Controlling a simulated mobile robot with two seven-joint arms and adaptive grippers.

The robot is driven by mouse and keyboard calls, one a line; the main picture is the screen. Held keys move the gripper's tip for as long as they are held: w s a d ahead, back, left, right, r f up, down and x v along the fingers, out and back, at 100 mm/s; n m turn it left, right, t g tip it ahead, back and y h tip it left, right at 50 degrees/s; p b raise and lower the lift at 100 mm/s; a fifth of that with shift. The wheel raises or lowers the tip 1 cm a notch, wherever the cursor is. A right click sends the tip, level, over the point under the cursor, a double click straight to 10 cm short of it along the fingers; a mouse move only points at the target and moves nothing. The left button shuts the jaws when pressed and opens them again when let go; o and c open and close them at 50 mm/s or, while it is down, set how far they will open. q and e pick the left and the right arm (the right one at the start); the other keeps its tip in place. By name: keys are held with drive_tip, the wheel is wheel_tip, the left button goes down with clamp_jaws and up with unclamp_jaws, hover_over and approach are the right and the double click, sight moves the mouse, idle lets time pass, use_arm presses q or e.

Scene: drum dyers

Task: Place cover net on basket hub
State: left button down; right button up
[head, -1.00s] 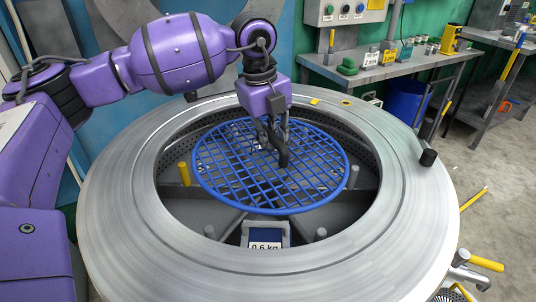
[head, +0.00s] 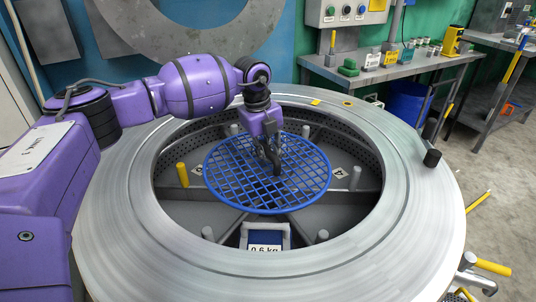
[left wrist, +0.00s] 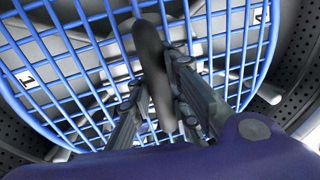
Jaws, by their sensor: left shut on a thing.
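The blue round cover net (head: 240,190) is a grid disc with a dark upright handle (head: 277,164) near its middle. My left gripper (head: 270,158) is shut on this handle and holds the net inside the drum opening. In the left wrist view the fingers (left wrist: 155,105) close on the dark handle (left wrist: 152,70), with the net's blue bars (left wrist: 60,60) behind. The basket hub is mostly hidden under the net; I cannot tell whether the net touches it. The basket's grey dividers (head: 335,200) show around the net. My right gripper is not in view.
The wide metal drum rim (head: 120,200) surrounds the opening. A yellow peg (head: 183,175) and several grey pegs (head: 355,178) stand in the basket. A workbench (head: 400,65) stands at the back right.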

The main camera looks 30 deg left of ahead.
sight(262, 164)
use_arm(q)
drive_tip(key=c, duration=1.8)
unclamp_jaws()
drive_tip(key=shift+r, duration=0.1)
drive_tip(key=shift+c, duration=0.2)
drive_tip(key=shift+o, duration=0.9)
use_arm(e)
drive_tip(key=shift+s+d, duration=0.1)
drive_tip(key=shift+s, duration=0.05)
